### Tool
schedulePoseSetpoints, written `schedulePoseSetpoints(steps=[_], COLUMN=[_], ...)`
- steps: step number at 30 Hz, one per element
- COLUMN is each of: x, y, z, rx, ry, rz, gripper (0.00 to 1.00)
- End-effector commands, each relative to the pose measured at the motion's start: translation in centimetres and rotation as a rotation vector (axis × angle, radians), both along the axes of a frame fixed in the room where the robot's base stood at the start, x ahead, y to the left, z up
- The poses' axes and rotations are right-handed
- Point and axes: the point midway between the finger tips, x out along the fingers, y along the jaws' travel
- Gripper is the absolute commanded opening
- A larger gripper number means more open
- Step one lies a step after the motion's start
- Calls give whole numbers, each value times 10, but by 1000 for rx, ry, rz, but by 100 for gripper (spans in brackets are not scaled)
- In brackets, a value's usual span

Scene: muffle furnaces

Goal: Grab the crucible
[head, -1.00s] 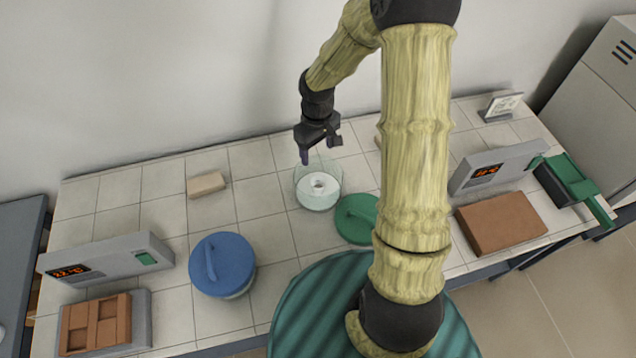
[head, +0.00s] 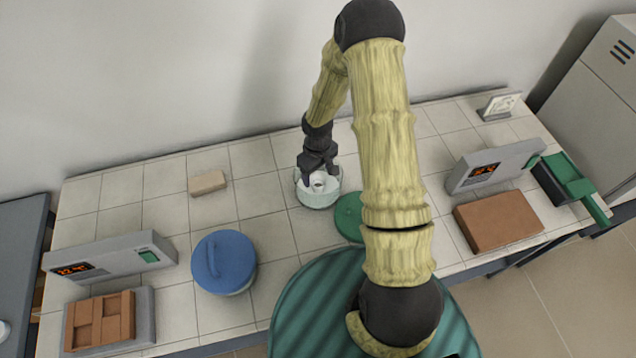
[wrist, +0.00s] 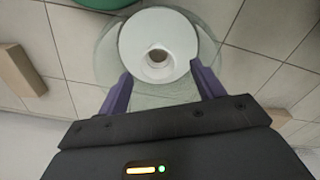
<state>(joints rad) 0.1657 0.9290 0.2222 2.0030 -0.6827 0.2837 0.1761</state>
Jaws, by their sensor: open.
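The crucible (head: 318,182) is a small white cup standing on a white round plate inside an open glass vessel (head: 318,201) on the tiled bench. In the wrist view the crucible (wrist: 158,62) shows its dark round opening at the middle of the plate (wrist: 140,38). My gripper (head: 319,174) is open, its tips low at the vessel's mouth beside the crucible. In the wrist view my gripper (wrist: 161,76) has its purple fingers apart, one to each side of the crucible, with nothing between them gripped. Whether a finger touches the crucible cannot be told.
A green lid (head: 349,217) lies right of the vessel. A blue-lidded vessel (head: 222,262) stands at the front left. A tan block (head: 206,182) lies at the back left. Grey control units (head: 110,262) and (head: 495,166) stand at both sides. Bare tiles lie left of the vessel.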

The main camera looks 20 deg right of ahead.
Motion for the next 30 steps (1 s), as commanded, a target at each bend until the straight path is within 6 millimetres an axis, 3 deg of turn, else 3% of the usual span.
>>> schedulePoseSetpoints(steps=[4, 17, 30], x=[0, 1, 3], y=[0, 0, -2], z=[-11, -17, -61], rx=[0, 1, 0], ry=[0, 0, 1], rz=[0, 1, 0], gripper=[67, 67, 67])
